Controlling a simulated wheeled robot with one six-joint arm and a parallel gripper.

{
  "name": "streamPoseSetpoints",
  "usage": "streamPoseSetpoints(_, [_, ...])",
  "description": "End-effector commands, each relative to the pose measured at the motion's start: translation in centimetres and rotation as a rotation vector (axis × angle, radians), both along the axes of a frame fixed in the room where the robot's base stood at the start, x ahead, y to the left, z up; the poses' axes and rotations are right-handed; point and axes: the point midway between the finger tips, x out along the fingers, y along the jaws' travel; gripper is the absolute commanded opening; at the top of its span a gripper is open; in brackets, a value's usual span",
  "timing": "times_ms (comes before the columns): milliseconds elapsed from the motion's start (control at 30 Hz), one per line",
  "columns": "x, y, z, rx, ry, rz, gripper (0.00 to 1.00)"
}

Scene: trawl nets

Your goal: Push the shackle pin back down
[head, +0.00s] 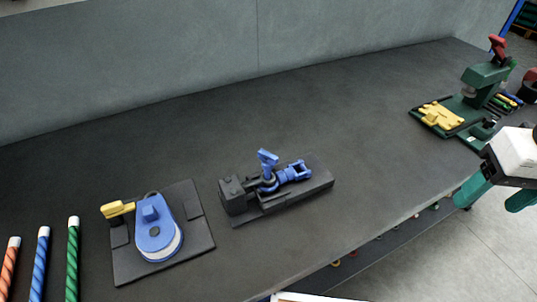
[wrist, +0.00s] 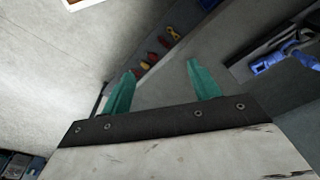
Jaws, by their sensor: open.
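A blue shackle (head: 292,172) lies on a dark fixture block (head: 316,185) in the middle of the bench. A blue piece with a flat head, which looks like the shackle pin (head: 267,158), stands up from it, slightly tilted. How far it is raised I cannot tell. My gripper (head: 495,198) is at the right, off the bench's front edge and well apart from the shackle. In the wrist view its two teal fingers (wrist: 161,78) are spread with nothing between them. Part of the blue shackle assembly (wrist: 278,58) shows at that view's right edge.
A blue round device with a yellow handle (head: 157,232) sits on a dark plate left of the shackle. Several striped rods (head: 73,250) lie at the far left. A green press (head: 484,80) with yellow parts stands back right. The bench between press and shackle is clear.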

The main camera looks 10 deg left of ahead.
Motion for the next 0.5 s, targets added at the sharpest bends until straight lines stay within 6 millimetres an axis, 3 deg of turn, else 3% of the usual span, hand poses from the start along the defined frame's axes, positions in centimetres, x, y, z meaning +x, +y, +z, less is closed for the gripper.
streamPoseSetpoints(200, [0.0,0.0,0.0,0.000,0.000,0.000,0.58])
streamPoseSetpoints(400, [0.1,0.9,-0.4,-0.001,0.019,0.050,0.03])
streamPoseSetpoints(500, [0.8,2.5,-0.6,-0.004,0.054,0.129,0.00])
